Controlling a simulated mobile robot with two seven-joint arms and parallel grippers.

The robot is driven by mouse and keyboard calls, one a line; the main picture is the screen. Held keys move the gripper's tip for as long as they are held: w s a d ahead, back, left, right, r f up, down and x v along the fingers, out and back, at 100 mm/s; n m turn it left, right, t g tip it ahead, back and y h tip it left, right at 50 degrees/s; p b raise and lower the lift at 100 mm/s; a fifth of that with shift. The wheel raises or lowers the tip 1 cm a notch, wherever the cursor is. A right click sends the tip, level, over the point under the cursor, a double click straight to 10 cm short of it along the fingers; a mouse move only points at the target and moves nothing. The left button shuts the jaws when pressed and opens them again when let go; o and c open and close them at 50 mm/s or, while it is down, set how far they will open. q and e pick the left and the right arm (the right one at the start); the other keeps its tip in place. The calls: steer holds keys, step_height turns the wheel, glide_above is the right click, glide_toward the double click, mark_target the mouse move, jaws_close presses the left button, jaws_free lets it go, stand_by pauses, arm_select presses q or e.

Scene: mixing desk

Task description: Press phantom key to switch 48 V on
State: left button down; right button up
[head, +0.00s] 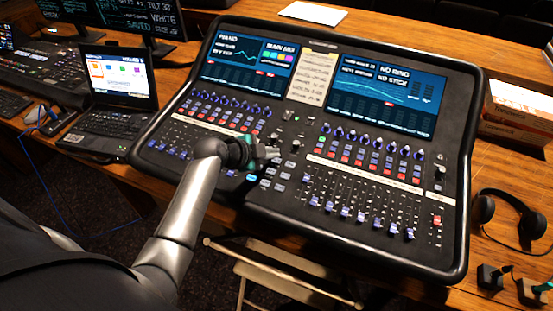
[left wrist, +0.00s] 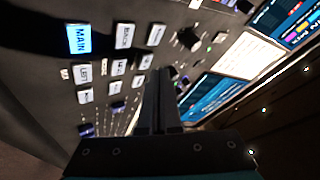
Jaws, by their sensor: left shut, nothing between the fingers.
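The mixing desk (head: 462,190) is a large black console with two screens, rows of knobs, faders and small keys. My left gripper (head: 272,154) is over its middle section, by the small keys and knobs there. In the left wrist view the two dark fingers (left wrist: 160,78) are together and empty, pointing at the panel near white keys and knobs. A lit blue key marked MAIN (left wrist: 78,39) is left of the fingers. I cannot make out which key is the phantom key, nor whether the fingertips touch the panel.
A laptop (head: 116,122) stands left of the desk, with monitors (head: 150,20) behind. Headphones (head: 509,218) lie at the right, and a box (head: 515,110) is behind them. A paper strip (head: 313,75) sits between the screens. A folding chair (head: 250,268) stands in front.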

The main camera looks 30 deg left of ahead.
stand_by(0.5)
arm_select(q)
steer(key=shift+f+b, duration=0.4)
steer(key=shift+f, duration=0.05)
steer(key=shift+f+b, duration=0.35)
stand_by(0.4)
steer(key=shift+r, duration=0.1)
steer(key=shift+r+p, duration=0.7)
steer(key=shift+p, duration=0.1)
steer(key=r+p, duration=0.5)
steer(key=shift+s, duration=0.3)
stand_by(0.6)
